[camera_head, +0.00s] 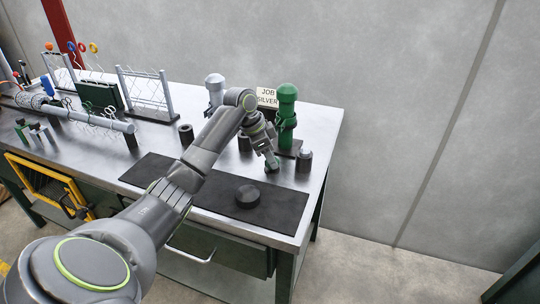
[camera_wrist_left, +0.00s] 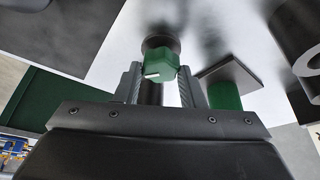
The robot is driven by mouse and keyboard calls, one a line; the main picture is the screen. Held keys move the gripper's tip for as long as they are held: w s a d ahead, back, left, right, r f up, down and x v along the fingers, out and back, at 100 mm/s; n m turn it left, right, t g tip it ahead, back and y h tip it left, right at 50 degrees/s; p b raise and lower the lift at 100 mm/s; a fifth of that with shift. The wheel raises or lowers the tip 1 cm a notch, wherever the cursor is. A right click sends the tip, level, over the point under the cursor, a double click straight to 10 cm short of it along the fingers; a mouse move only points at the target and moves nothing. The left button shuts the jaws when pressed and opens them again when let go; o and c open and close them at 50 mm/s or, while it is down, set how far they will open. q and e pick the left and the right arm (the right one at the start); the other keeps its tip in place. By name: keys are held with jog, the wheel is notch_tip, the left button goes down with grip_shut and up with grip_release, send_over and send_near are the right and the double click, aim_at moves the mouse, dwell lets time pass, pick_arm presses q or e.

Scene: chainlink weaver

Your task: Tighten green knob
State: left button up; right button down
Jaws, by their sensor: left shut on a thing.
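In the left wrist view the green knob (camera_wrist_left: 163,64) is faceted, with a short white mark on one face. It sits between the two fingers of my left gripper (camera_wrist_left: 160,88), which is shut on it. A dark round part shows just beyond the knob. In the head view my left gripper (camera_head: 271,165) points down at the bench, in front of the green post (camera_head: 287,108). My fingers mostly hide the knob there. My right gripper is not in view.
A grey post (camera_head: 214,88) and a sign reading "JOB SILVER" (camera_head: 267,98) stand behind my arm. A black puck (camera_head: 247,196) lies on the dark mat (camera_head: 285,207). Wire racks (camera_head: 147,88) stand at left.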

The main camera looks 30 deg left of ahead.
pick_arm(q)
jog(key=shift+r+m+g+h+p, duration=0.25)
jog(key=shift+m+g+h+p, duration=0.05)
jog(key=shift+m+p, duration=0.7)
jog(key=shift+w+f+m+g+h+p, duration=0.15)
jog(key=shift+m+g+h+p, duration=0.2)
jog(key=shift+m, duration=0.95)
jog(key=o, duration=1)
jog(key=shift+a, duration=0.1)
jog(key=shift+p+v, duration=1.05)
jog(key=shift+v, duration=7.6)
